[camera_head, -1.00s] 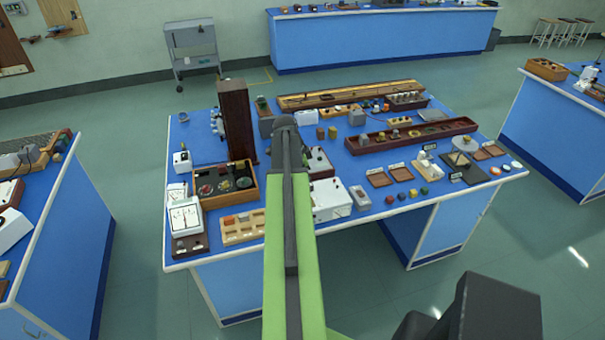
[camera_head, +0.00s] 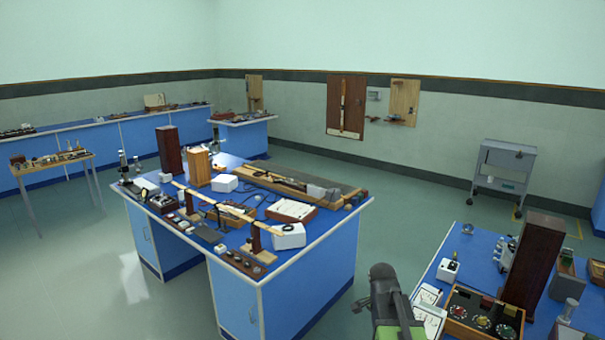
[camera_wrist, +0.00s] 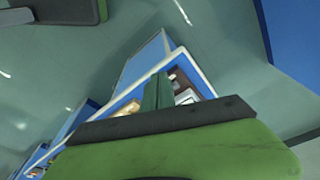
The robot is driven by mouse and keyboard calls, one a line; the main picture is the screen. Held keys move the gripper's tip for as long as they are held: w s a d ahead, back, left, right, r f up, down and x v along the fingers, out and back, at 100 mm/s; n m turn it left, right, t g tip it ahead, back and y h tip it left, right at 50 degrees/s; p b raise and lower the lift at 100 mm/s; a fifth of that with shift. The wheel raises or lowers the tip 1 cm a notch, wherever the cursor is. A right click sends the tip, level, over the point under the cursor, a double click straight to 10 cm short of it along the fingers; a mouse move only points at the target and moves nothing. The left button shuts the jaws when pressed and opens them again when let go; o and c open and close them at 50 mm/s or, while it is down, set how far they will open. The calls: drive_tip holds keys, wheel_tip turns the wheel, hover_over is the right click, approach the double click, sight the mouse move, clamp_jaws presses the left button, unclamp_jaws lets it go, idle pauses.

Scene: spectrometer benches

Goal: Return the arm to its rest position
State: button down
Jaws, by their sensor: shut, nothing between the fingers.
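My arm (camera_head: 388,300) shows at the bottom of the head view as a dark grey joint above a short green link. It stands beside the near bench at the right. My gripper (camera_wrist: 158,92) shows in the wrist view as narrow green fingers close together beyond a dark bar and a green body. It is shut and empty. A blue-sided bench with a pale edge lies beyond the fingertips. In the head view I cannot make out the fingers.
A blue bench (camera_head: 325,244) with instruments stands at the left centre. Another bench (camera_head: 437,262) at the lower right bears a tall brown block (camera_head: 533,262) and meters. A grey trolley (camera_head: 503,169) stands by the wall. Open floor lies between the benches.

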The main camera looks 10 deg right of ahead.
drive_tip(key=s+a+f+n+y, duration=0.1)
drive_tip(key=s+a+n, duration=0.2)
drive_tip(key=a+n, duration=0.4)
drive_tip(key=s+a+n+y, duration=0.1)
drive_tip(key=s+a+n, duration=0.2)
drive_tip(key=a+n, duration=0.4)
drive_tip(key=shift+a+f+g+b, duration=0.3)
drive_tip(key=shift+a+f+b, duration=0.15)
drive_tip(key=shift+a, duration=0.6)
drive_tip(key=shift+d, duration=0.1)
